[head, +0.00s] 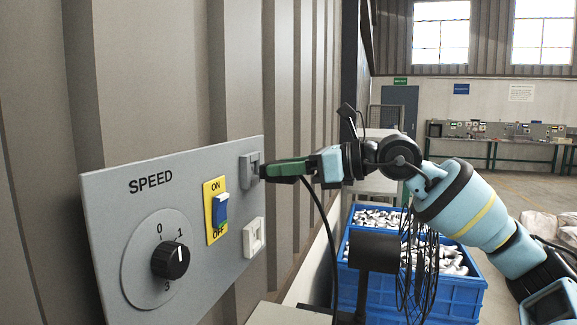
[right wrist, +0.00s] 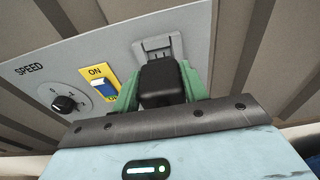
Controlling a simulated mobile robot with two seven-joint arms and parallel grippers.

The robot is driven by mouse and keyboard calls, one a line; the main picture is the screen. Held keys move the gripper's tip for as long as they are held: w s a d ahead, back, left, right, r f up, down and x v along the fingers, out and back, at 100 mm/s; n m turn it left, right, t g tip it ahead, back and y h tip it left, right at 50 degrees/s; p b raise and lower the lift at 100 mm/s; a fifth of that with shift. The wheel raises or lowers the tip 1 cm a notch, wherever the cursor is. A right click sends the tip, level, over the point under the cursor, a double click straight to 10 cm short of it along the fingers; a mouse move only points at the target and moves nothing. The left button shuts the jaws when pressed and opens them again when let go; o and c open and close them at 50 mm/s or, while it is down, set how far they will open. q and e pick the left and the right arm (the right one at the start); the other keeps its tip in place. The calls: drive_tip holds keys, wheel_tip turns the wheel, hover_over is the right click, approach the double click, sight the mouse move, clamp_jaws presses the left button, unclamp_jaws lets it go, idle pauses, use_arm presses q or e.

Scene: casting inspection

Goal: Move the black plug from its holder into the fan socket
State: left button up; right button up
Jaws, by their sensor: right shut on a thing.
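The grey control panel (head: 190,170) carries two square outlets on its right side. The upper grey one (head: 246,168) is level with my right gripper (head: 272,171); the lower off-white one (head: 254,237) is empty. The right gripper's green fingers are shut on the black plug (right wrist: 162,82), and its black cable (head: 325,215) hangs down below. In the right wrist view, the plug sits between the fingers right in front of the grey outlet (right wrist: 158,46). I cannot tell whether its prongs are inside it. My left gripper is not in view.
The panel also has a SPEED knob (head: 170,260) and a yellow ON/OFF plate (head: 216,210) with a blue rocker. A black fan (head: 375,255) stands below my right arm. Blue crates (head: 450,295) of metal castings stand behind it. A corrugated wall lies behind the panel.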

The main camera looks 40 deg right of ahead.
drive_tip(key=shift+s+d+r, duration=0.1)
drive_tip(key=shift+s+r, duration=0.1)
drive_tip(key=shift+s, duration=0.1)
drive_tip(key=shift+f+p+v, duration=0.2)
drive_tip(key=shift+p+v, duration=0.3)
drive_tip(key=shift+v, duration=0.35)
drive_tip(key=shift+f+p+v, duration=0.15)
drive_tip(key=shift+p+v, duration=0.3)
drive_tip(key=shift+v, duration=0.45)
drive_tip(key=shift+f, duration=0.1)
